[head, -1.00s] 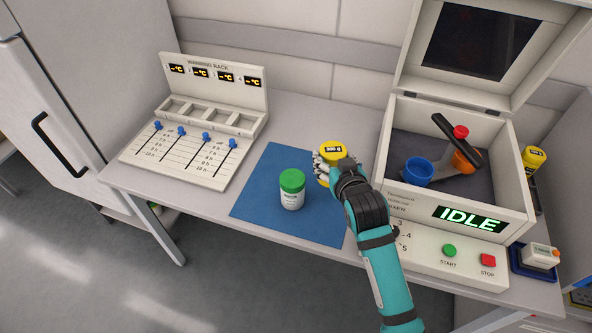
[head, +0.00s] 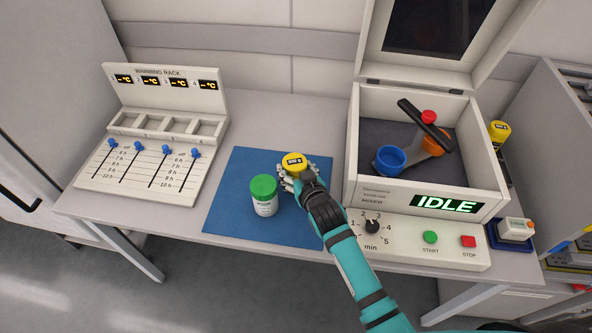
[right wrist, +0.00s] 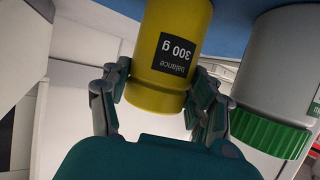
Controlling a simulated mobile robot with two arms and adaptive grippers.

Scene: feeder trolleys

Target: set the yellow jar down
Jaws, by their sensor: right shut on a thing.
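The yellow jar (head: 294,161) is in the grip of my right gripper (head: 298,180), over the right part of the blue mat (head: 240,233). In the right wrist view the yellow jar (right wrist: 172,58) shows a black label reading "balance 300 g", and the fingers of my right gripper (right wrist: 160,95) close on it from both sides. I cannot tell whether its base touches the mat. A white jar with a green lid (head: 264,196) stands on the mat just left of it; it also shows in the right wrist view (right wrist: 270,70). My left gripper is not in view.
The open machine (head: 480,186) reading IDLE stands to the right, with blue and orange cups on its rotor. The warming rack (head: 150,180) stands to the left with empty slots. Another yellow jar (head: 499,132) is at the far right. The mat's front left is clear.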

